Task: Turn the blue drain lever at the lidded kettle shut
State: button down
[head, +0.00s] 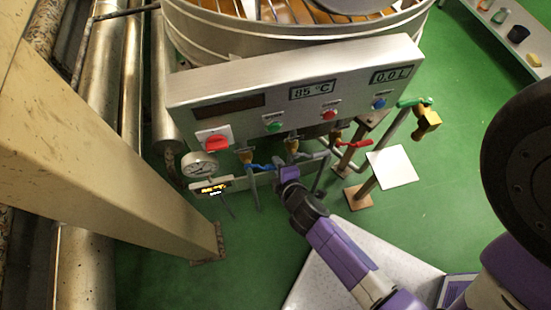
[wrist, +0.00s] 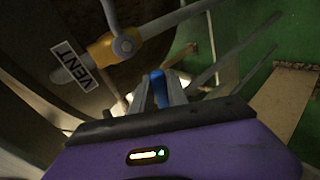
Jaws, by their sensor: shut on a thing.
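The blue drain lever (head: 259,167) sits on a brass valve under the front panel of the kettle (head: 225,45). My gripper (head: 277,169) reaches in from the lower right at the lever's right end. In the wrist view, the blue lever (wrist: 158,88) shows between the two grey fingers of my gripper (wrist: 160,100), which are shut on it. Part of the lever is hidden by the fingers. Only the lower front of the kettle's top shows, with a dark round piece at the frame edge.
A second brass valve (head: 292,146), a red lever (head: 354,143) and a green lever (head: 413,102) stand to the right. A gauge (head: 199,166) hangs left. A VENT tag (wrist: 76,77) is close by. A beige post (head: 110,150) stands at left.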

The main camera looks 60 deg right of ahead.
jog(key=shift+r+n+g+h, duration=0.4)
jog(key=shift+r+n, duration=0.1)
jog(key=shift+r, duration=0.3)
jog(key=c, duration=1.3)
grip_release()
jog(key=v, duration=0.7)
jog(key=shift+s+a+r+b, duration=0.2)
jog(key=shift+a+b, duration=0.05)
jog(key=shift+b, duration=0.15)
